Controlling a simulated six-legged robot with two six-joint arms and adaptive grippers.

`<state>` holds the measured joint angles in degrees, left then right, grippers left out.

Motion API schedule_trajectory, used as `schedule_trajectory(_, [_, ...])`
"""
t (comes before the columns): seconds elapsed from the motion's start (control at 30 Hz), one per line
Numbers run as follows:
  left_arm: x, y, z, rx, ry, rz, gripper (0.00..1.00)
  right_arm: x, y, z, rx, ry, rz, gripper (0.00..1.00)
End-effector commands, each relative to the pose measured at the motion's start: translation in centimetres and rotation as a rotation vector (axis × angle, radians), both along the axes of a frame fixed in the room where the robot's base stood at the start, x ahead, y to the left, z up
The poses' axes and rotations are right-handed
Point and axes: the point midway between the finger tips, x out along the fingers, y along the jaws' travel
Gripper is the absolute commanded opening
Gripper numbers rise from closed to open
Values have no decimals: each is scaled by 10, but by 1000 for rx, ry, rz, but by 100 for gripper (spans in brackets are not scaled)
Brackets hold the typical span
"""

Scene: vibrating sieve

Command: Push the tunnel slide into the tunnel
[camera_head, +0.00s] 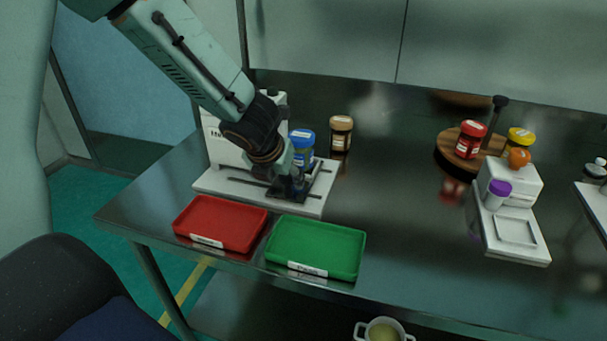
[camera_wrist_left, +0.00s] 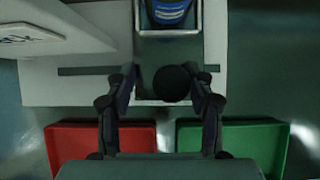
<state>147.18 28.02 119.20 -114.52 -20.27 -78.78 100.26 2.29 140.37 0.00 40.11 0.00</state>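The white machine (camera_head: 231,142) stands on its white base plate (camera_head: 232,187) at the left of the table. A grey frame, apparently the tunnel slide (camera_wrist_left: 168,33), lies over the base with a blue-lidded jar (camera_head: 301,140) in it. The jar's blue part also shows at the top of the left wrist view (camera_wrist_left: 168,12). A round black knob (camera_wrist_left: 172,83) is at the slide's near end. My left gripper (camera_head: 288,190) points down there. In the left wrist view its fingers (camera_wrist_left: 163,80) are spread on either side of the knob, with a gap on the left. The tunnel opening is hidden.
A red tray (camera_head: 222,221) and a green tray (camera_head: 318,246) lie in front of the base. A brown jar (camera_head: 341,134) stands behind. A round wooden rack (camera_head: 455,157) with jars and a white scale (camera_head: 515,236) are at right. The table middle is clear.

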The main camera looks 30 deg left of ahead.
Motion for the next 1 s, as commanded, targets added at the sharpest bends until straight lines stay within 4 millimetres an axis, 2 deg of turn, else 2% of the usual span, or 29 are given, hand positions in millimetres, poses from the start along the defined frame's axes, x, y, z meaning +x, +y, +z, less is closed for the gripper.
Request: schedule_trajectory(1.0, [-12,51,1,-2,1,3,53,0,0,37,0,0,0,40])
